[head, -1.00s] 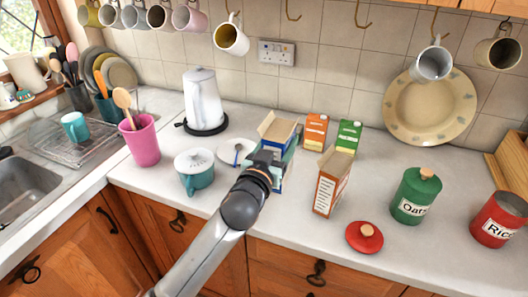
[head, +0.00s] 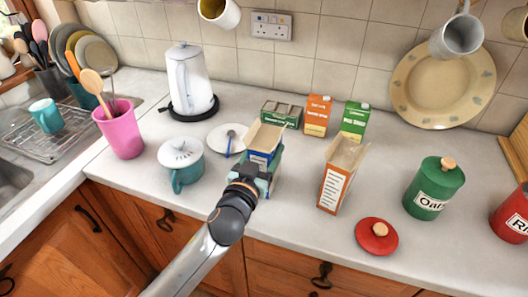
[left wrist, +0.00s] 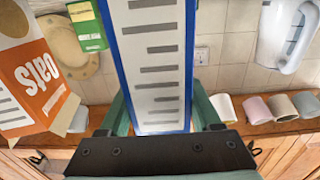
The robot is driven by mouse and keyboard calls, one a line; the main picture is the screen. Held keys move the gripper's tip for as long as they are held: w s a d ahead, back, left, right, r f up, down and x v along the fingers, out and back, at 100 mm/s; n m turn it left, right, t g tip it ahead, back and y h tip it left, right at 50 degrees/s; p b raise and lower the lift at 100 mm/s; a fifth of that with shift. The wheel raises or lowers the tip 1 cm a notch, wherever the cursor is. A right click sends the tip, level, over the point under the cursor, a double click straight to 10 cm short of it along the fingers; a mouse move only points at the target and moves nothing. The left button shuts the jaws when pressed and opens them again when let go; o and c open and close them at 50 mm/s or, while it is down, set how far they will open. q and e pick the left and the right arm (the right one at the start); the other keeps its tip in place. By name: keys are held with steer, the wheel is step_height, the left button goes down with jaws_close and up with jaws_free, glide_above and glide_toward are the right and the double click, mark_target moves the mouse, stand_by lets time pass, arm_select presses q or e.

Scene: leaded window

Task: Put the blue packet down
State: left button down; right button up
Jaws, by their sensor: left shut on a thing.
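The blue packet (head: 263,142) is an open-topped box with a blue band, upright over the front part of the counter. My left gripper (head: 250,178) is shut on it from the front and hides its lower part. In the left wrist view the packet (left wrist: 155,65) shows a white, grey-striped face with blue edges between the green fingers of the gripper (left wrist: 163,112). I cannot tell whether its base touches the counter. My right gripper is in neither view.
The orange oats carton (head: 335,182) stands right of the packet, and the teal lidded pot (head: 183,174) stands left. Behind are a saucer (head: 224,146), a green box (head: 283,113) and two small cartons. A red lid (head: 376,238) lies on the counter (head: 300,222) near its front edge.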

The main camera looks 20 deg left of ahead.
arm_select(q)
steer(key=shift+s+d, duration=0.1)
steer(key=shift+f, duration=0.1)
steer(key=shift+c, duration=0.4)
jaws_free()
